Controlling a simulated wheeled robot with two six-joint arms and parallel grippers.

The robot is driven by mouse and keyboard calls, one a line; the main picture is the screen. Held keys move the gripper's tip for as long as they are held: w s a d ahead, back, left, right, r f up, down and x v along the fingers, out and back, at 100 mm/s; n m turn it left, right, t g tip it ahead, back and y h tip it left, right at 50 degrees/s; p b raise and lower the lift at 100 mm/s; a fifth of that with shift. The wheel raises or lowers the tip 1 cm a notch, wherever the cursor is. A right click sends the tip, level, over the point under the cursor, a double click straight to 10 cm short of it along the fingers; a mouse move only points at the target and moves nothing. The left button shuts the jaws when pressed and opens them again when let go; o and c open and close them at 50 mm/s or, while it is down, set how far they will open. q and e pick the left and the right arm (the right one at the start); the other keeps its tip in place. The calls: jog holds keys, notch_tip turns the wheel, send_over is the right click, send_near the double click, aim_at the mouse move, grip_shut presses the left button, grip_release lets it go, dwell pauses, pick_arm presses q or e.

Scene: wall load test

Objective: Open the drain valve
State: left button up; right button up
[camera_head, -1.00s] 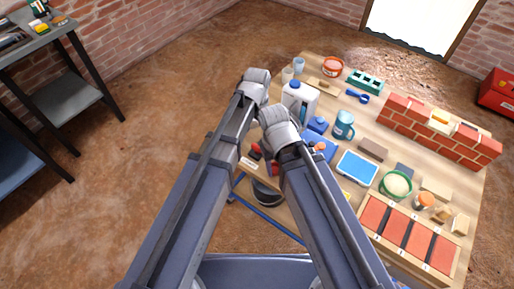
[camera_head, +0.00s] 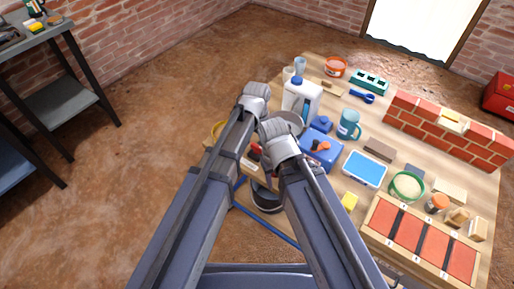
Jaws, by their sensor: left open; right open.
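A blue box (camera_head: 318,158) with an orange-red lever (camera_head: 320,145) on it sits on the workbench (camera_head: 340,205), just right of my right arm. I cannot tell whether this lever is the drain valve. My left gripper (camera_head: 256,93) is at the grey end of the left arm, the higher one, left of a white jug (camera_head: 303,98) with a blue cap. My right gripper (camera_head: 279,130) is lower, beside the blue box. Both are open; their fingers are hard to make out, and nothing is seen held. A dark round bucket (camera_head: 266,197) shows low between my arms, partly hidden.
A grey shelf table (camera_head: 62,100) stands left. Open floor lies between.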

pick_arm(q)
jog(key=shift+c, duration=0.4)
jog(key=c, duration=1.3)
jog(key=n, duration=1.4)
jog(key=shift+n, duration=1.9)
